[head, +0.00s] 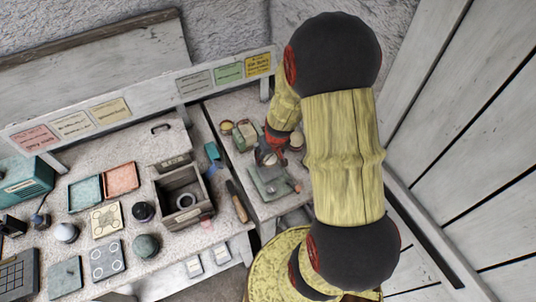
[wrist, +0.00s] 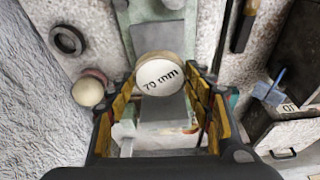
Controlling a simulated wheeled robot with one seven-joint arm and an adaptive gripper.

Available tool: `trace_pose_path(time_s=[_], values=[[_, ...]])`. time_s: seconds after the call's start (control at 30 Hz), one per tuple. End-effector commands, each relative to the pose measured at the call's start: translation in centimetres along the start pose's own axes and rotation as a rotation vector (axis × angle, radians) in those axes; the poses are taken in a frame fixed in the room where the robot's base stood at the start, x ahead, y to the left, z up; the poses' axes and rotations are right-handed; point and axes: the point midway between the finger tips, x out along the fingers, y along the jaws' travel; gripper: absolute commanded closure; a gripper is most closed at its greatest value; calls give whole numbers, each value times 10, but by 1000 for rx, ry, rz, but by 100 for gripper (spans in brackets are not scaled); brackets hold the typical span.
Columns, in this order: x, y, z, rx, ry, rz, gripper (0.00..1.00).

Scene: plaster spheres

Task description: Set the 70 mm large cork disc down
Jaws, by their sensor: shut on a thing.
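The large cork disc (wrist: 160,76) shows in the wrist view as a pale round face marked "70 mm" with a tan edge. My gripper (wrist: 161,79) is shut on it, one yellow-padded finger on each side. A grey flat-topped thing (wrist: 168,108) shows behind the disc; I cannot tell whether they touch. In the head view my gripper (head: 268,152) is low over the right-hand part of the bench, above a grey-green stand (head: 268,184). The disc is hard to make out there.
A cream ball (wrist: 88,92) on a reddish ring and a dark ring (wrist: 68,40) lie left in the wrist view. In the head view an open wooden box (head: 183,195), a wooden-handled tool (head: 237,202) and trays (head: 121,178) stand left. A white plank wall (head: 470,150) is right.

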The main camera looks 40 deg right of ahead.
Motion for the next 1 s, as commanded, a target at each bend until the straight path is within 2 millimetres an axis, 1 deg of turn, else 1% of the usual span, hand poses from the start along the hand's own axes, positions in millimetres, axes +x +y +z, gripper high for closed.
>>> trace_pose_path(time_s=[0.13,0.27,0.73,0.87,1.0], values=[[0,0,0,-2,0,2,60],[7,0,2,-1,-1,2,60],[49,0,14,-1,-1,2,60],[54,0,16,-1,-1,2,60],[54,0,16,-1,0,2,60]])
